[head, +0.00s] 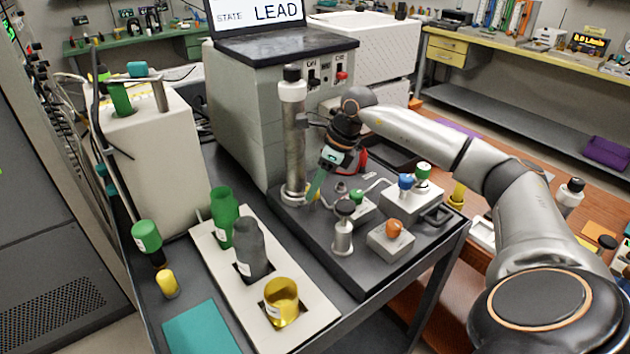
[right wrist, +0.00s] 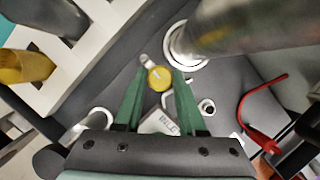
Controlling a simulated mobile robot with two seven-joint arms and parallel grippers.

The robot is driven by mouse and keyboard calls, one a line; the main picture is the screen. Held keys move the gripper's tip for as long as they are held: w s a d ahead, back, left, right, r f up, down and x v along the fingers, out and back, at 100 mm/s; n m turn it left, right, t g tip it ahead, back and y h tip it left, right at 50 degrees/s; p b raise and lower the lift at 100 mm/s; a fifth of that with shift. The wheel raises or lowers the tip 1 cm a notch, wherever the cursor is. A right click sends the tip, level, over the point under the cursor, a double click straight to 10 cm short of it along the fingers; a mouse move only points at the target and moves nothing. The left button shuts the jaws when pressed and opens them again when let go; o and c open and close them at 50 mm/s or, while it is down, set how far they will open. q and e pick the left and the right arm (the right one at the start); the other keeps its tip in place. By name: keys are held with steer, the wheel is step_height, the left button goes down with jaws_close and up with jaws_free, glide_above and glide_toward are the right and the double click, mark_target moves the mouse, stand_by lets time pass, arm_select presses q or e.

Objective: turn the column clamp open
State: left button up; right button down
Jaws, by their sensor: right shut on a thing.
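The column (head: 293,140) is an upright metal cylinder with a black cap, standing on a dark base plate; its lower part and pale foot ring also show in the right wrist view (right wrist: 187,50). At its foot is a small round yellow knob (right wrist: 159,78) with a short grey tab, which I take for the column clamp. A bit of yellow shows there in the head view (head: 312,190). My right gripper (right wrist: 160,76) points down, its green fingers on either side of the knob, shut on it. In the head view the gripper (head: 315,188) partly hides the knob. My left gripper is not in view.
The dark base plate (head: 345,270) carries small blocks with an orange knob (head: 393,228) and blue and green caps. A white rack (head: 300,333) with green, grey and yellow vessels stands left. A grey cabinet (head: 240,120) is behind the column. A red cable (right wrist: 255,125) lies near the gripper.

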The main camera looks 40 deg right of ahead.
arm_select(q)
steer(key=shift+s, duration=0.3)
arm_select(e)
steer(key=shift+n, duration=0.4)
steer(key=shift+c, duration=2.4)
jaws_free()
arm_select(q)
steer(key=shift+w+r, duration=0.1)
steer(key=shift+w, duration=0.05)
arm_select(e)
steer(key=shift+r, duration=0.1)
